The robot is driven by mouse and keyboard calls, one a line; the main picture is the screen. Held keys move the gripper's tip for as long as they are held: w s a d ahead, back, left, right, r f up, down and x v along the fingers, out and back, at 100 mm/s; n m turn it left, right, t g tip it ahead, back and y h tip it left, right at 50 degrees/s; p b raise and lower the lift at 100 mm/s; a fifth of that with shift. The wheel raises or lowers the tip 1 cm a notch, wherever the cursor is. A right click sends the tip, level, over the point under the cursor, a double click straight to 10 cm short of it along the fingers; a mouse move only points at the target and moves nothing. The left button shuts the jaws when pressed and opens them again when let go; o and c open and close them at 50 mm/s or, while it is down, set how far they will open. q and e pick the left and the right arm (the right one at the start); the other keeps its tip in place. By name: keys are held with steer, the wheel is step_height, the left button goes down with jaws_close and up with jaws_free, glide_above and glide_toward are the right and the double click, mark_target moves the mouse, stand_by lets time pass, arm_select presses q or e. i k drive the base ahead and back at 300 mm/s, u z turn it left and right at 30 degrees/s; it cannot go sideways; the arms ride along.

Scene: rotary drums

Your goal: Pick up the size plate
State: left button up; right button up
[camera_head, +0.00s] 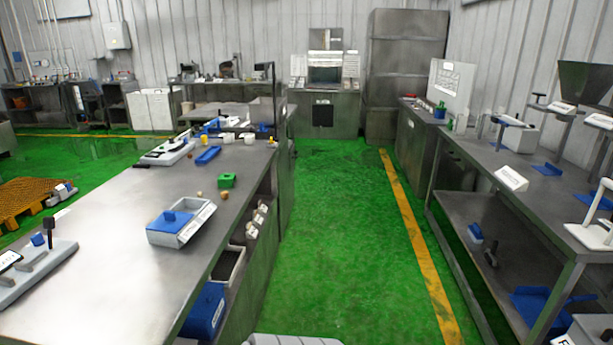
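I cannot tell for certain which thing is the size plate. A white, labelled, tilted plate (511,178) stands at the near edge of the right workbench. Small flat blue pieces (547,169) lie further back on that bench. On the left table, a grey box (172,236) with a blue part on top has a pale labelled plate (197,222) leaning on its right side. Neither of my grippers shows in this view.
The left metal table (85,240) and right workbench (480,163) flank a clear green floor aisle (335,230) with a yellow line (418,240). A blue bin (204,312) sits under the left table. A grey cabinet (405,70) stands at the back.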

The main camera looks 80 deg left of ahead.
mark_target(226, 180)
steer(key=u, duration=2.5)
steer(key=i, duration=2.85)
steer(key=u, duration=2.65)
steer(key=i, duration=0.3)
steer(key=z, duration=0.25)
